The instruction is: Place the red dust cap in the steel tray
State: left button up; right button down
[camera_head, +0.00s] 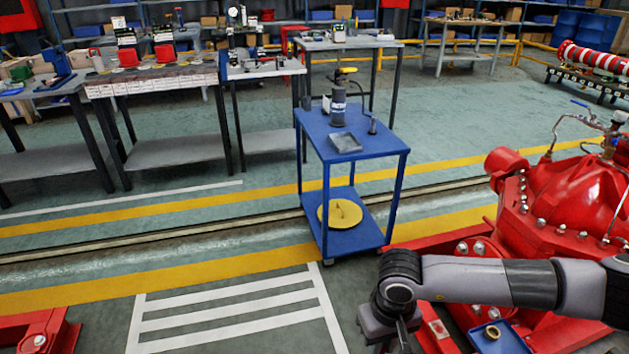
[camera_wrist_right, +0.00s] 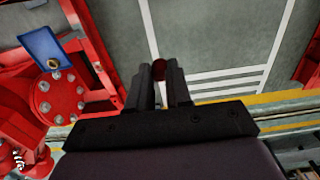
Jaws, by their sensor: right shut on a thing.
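My right gripper (camera_wrist_right: 160,82) is shut on the red dust cap (camera_wrist_right: 158,69), a small dark red round piece showing between the fingertips in the wrist view. In the head view my right arm reaches in from the right, and its gripper (camera_head: 390,345) points down at the bottom edge, with the fingertips and cap out of sight. The steel tray (camera_head: 345,142), a small grey rectangular tray, lies on the top of the blue cart, well beyond the gripper. My left gripper is not in view.
The blue cart (camera_head: 312,148) also bears a dark cylinder (camera_head: 338,108) and a small dark tool (camera_head: 373,125); a yellow disc (camera_head: 339,213) lies on its lower shelf. A red pump (camera_head: 565,200) stands at right. A blue tray (camera_head: 510,343) holds a brass ring. Floor left of the cart is clear.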

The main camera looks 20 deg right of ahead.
aim_at(345, 144)
jog(key=i, duration=1)
jog(key=i+u, duration=0.15)
jog(key=i, duration=0.25)
jog(key=i+l+u, duration=0.15)
jog(key=i, duration=0.2)
jog(key=u, duration=0.35)
jog(key=i+l+u, duration=0.15)
jog(key=u, duration=0.55)
jog(key=l+u, duration=0.1)
jog(key=u, duration=0.55)
jog(key=l+u, duration=0.1)
jog(key=u, duration=0.55)
jog(key=l+u, duration=0.15)
jog(key=u, duration=0.5)
jog(key=l+u, duration=0.1)
jog(key=u, duration=0.55)
jog(key=l+u, duration=0.1)
jog(key=u, duration=0.6)
jog(key=k+u, duration=0.1)
jog(key=u, duration=1.2)
jog(key=k+u, duration=0.15)
jog(key=u, duration=0.5)
